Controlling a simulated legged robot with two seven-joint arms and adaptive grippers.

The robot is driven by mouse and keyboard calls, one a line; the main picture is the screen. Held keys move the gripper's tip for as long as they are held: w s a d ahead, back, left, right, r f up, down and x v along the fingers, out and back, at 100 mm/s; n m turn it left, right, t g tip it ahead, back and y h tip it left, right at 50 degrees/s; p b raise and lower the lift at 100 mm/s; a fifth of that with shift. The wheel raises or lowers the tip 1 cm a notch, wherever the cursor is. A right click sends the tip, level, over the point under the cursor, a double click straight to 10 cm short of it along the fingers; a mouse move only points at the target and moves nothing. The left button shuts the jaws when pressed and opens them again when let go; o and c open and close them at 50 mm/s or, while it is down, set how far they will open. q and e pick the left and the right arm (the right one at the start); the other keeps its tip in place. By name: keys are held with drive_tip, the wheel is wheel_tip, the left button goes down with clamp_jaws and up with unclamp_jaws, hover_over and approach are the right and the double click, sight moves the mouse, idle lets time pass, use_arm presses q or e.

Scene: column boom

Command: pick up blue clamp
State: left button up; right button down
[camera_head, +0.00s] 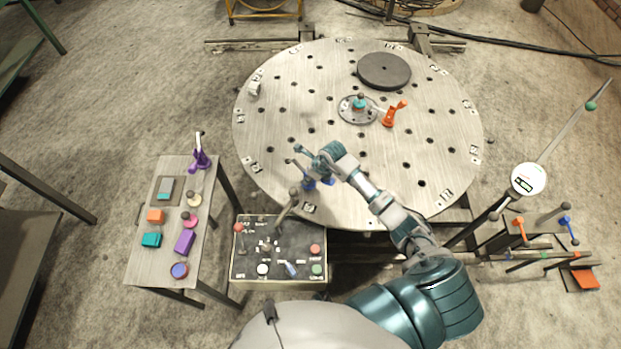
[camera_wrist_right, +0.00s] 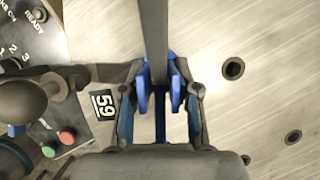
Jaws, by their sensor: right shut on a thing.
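The blue clamp (camera_head: 310,184) is at the near left edge of the round metal table (camera_head: 300,100), partly hidden by my right gripper. In the right wrist view the blue clamp (camera_wrist_right: 160,125) sits between the two fingers, with a grey bar rising from it toward the top of the picture. My right gripper (camera_head: 308,168) is shut on the blue clamp; it also shows in the right wrist view (camera_wrist_right: 160,98). I cannot tell whether the clamp still touches the table. My left gripper is not in view.
A black control panel (camera_head: 252,262) with a dark lever (camera_head: 286,208) stands close below the clamp. An orange clamp (camera_head: 392,114) and a dark disc (camera_head: 384,71) are on the round table. A side table (camera_head: 150,270) at left holds a purple clamp (camera_head: 200,158) and several coloured objects.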

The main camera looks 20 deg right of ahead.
drive_tip(key=shift+d, duration=0.25)
drive_tip(key=shift+a+r, duration=0.2)
drive_tip(key=shift+a, duration=0.2)
drive_tip(key=shift+w+r, duration=0.15)
drive_tip(key=shift+r, duration=0.05)
drive_tip(key=shift+d+r, duration=0.15)
drive_tip(key=shift+r, duration=0.15)
drive_tip(key=shift+d+r, duration=0.15)
drive_tip(key=shift+r, duration=0.4)
drive_tip(key=shift+d+r, duration=0.15)
drive_tip(key=shift+r, duration=0.35)
drive_tip(key=s, duration=0.3)
drive_tip(key=shift+d, duration=0.4)
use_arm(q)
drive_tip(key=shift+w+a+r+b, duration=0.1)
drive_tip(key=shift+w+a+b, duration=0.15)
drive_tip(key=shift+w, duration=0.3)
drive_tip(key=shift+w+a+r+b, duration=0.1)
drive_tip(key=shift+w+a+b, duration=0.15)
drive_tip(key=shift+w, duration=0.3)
use_arm(e)
drive_tip(key=s+d+r, duration=0.1)
drive_tip(key=s+d, duration=0.1)
drive_tip(key=s, duration=1)
drive_tip(key=shift+s+d+r, duration=0.25)
drive_tip(key=shift+s+r, duration=0.05)
